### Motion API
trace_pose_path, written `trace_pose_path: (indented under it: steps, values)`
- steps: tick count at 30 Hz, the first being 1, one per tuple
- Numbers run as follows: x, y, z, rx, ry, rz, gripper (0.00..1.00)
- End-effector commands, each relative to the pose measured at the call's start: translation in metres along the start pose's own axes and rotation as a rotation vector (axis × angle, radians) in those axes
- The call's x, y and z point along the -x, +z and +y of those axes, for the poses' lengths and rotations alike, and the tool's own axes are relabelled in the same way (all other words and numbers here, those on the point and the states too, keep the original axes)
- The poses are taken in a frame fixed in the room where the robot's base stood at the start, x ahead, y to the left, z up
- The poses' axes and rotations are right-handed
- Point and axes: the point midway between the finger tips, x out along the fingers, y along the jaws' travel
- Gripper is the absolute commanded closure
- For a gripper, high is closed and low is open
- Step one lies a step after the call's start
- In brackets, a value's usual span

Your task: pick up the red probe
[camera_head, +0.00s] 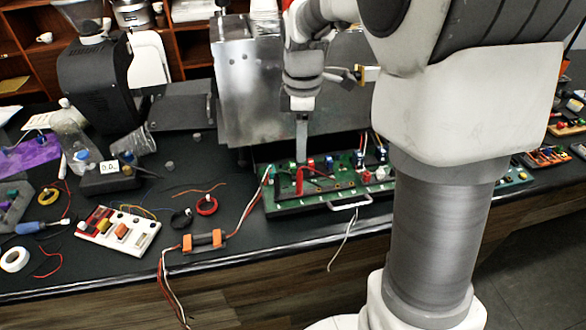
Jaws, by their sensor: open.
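A red probe (299,181) stands upright on the green circuit board (345,201) in the middle of the counter. My gripper (301,160) points straight down just above and behind the probe's top. Its fingers show nearly edge-on, so the gap between them is hard to see. The gripper is open, and nothing shows held in it. I cannot tell whether the fingertips touch the probe or stand clear of it. A second, shorter red piece (366,177) is on the board to the right.
A metal brewer housing (255,90) stands right behind the board. Black and red wires cross the board near the probe. My arm hides the board's right side.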

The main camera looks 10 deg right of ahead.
Motion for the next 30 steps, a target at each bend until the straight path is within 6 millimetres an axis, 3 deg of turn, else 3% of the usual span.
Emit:
trace_pose_path:
  steps: [1, 9, 19, 30]
  values:
    - [-0.014, 0.0, -0.001, 0.0, -0.006, -0.002, 0.46]
    - [-0.068, 0.0, -0.001, -0.001, -0.003, -0.001, 0.46]
    - [-0.094, -0.001, 0.001, -0.001, -0.002, -0.001, 0.46]
    - [-0.137, -0.002, 0.007, -0.002, 0.0, 0.0, 0.46]
